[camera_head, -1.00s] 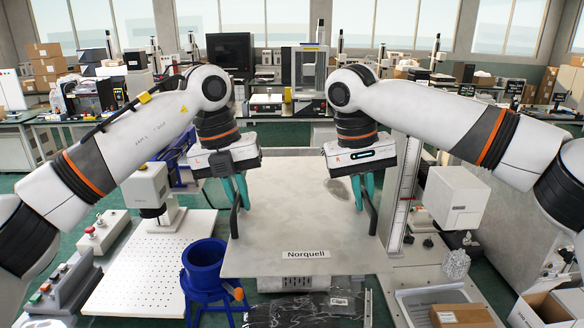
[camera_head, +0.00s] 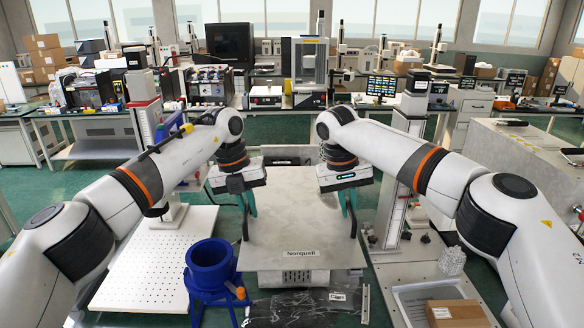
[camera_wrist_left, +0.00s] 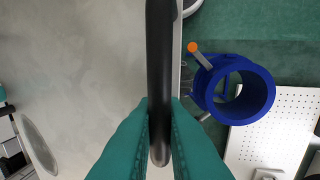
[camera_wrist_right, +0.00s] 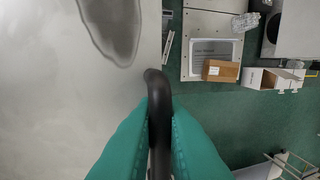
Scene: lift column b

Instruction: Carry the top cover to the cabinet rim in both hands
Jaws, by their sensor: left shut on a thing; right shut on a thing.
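The top cover (camera_head: 300,215) is a flat grey panel with a "Norquell" label near its front edge and a black bar handle at each side. My left gripper (camera_head: 246,207) is shut on the left handle, which runs between its teal fingers in the left wrist view (camera_wrist_left: 160,110). My right gripper (camera_head: 348,208) is shut on the right handle, also seen between the fingers in the right wrist view (camera_wrist_right: 159,115). The cover looks about level. A pale vented body (camera_head: 298,277) shows below its front edge; the cover hides any rim, and I cannot tell whether they touch.
A blue ring-shaped stand (camera_head: 209,254) is close to the cover's left front. A white perforated board (camera_head: 150,270) lies at left. A column with a scale (camera_head: 397,205) stands close at right. A cardboard box (camera_head: 457,314) lies at front right. Benches line the back.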

